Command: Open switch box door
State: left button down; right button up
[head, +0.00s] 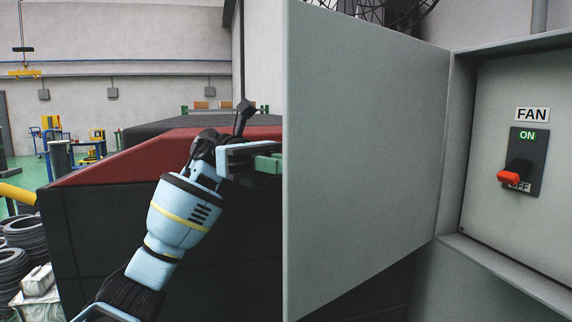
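The grey switch box door (365,150) stands wide open, swung out to the left of the box. The switch box (500,235) is at the right, with its inside panel showing. On the panel are a FAN label and a dark switch (527,150) with a red-tipped lever (509,177) at the OFF end. My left gripper (262,160) is at the door's left edge, partly hidden behind the door. Its fingertips are hidden, so I cannot tell whether it is open or touches the door. My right gripper is not in view.
A dark and red machine or cabinet (130,160) stands behind my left arm. Tires (22,245) are stacked at the lower left. A fan guard (395,12) shows above the door. The space in front of the open box is clear.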

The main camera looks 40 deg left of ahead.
pick_arm(q)
jog(key=shift+w+a+f, duration=0.1)
jog(key=shift+w+a, duration=0.1)
jog(key=shift+a, duration=0.1)
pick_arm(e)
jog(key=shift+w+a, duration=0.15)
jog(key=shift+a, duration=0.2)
pick_arm(q)
jog(key=c, duration=1.4)
grip_release()
jog(key=shift+c, duration=0.2)
